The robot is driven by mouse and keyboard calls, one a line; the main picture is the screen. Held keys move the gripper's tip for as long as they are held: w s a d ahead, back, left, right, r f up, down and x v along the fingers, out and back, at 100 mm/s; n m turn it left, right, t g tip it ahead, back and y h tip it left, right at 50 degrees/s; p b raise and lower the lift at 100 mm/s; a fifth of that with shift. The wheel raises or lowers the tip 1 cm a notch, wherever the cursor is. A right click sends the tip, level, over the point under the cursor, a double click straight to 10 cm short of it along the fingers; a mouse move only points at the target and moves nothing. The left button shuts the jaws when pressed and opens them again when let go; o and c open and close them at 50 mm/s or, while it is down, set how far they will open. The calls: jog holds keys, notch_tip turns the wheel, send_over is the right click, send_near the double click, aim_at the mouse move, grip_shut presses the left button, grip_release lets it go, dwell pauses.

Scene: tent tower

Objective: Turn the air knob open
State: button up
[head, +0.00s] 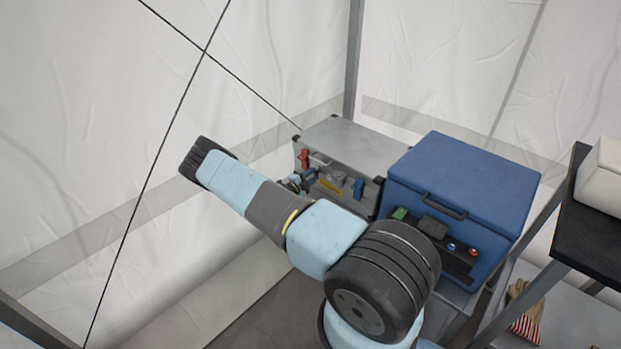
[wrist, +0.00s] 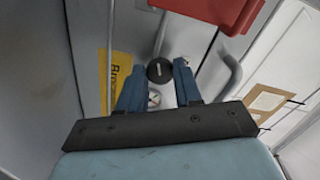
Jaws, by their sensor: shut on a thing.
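A black round knob (wrist: 160,70), which I take as the air knob, is on the front of the grey metal case (head: 356,147). My gripper (wrist: 157,76) has its two blue fingers on either side of the knob and is shut on it. A small round gauge (wrist: 154,98) shows between the fingers, nearer the palm. In the head view my gripper (head: 297,183) is small at the case's front left, partly hidden by my arm. The knob cannot be made out there.
A red part (wrist: 225,12) and a yellow label (wrist: 119,72) are near the fingers on the case. A blue box (head: 466,180) stands right of the case. A dark shelf (head: 590,235) is at the far right. White tent walls close in behind and left.

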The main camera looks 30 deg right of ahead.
jog(key=shift+s+f+n, duration=0.1)
jog(key=shift+f+n, duration=0.25)
jog(key=shift+n, duration=0.25)
jog(key=o, duration=0.8)
jog(key=shift+o, duration=1.2)
jog(key=shift+r, duration=0.1)
jog(key=shift+a, duration=0.15)
jog(key=v, duration=1.3)
jog(key=shift+a, duration=0.25)
